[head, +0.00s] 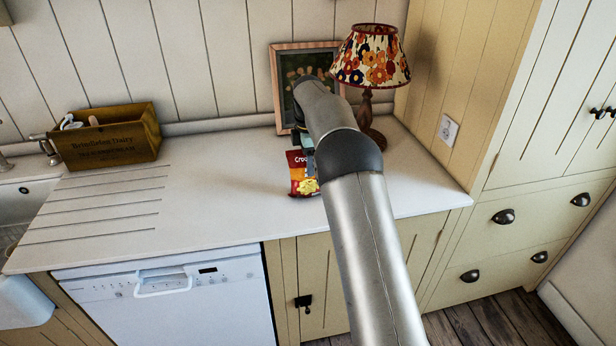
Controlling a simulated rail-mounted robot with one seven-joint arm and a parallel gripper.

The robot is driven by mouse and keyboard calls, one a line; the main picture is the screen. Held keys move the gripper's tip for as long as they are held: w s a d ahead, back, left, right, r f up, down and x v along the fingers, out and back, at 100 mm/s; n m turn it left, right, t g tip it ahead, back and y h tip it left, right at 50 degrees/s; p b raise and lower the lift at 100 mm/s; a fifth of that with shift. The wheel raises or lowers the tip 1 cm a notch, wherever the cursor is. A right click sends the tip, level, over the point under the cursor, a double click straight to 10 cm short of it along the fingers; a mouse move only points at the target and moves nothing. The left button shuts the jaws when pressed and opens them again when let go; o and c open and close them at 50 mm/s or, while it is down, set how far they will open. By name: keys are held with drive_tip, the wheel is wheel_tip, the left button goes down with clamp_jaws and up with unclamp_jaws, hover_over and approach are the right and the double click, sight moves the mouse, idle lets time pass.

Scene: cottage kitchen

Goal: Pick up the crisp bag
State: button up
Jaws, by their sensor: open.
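The crisp bag (302,184) is red and dark at the top with yellow crisps pictured at the bottom. It stands on the white worktop (225,180) near the right end, in front of the framed picture. My gripper (308,150) is at the bag's upper part, mostly hidden behind my own arm. One finger shows against the front of the bag. The jaws are open. The bag's right edge is partly covered by my arm, and I cannot tell whether the fingers touch it.
A table lamp (371,62) with a floral shade stands just right of my arm. A framed picture (283,85) leans on the wall behind. A wooden box (105,140) stands by the sink (25,200) at the left. The middle of the worktop is clear.

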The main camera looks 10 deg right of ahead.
drive_tip(key=shift+f, duration=0.4)
clamp_jaws()
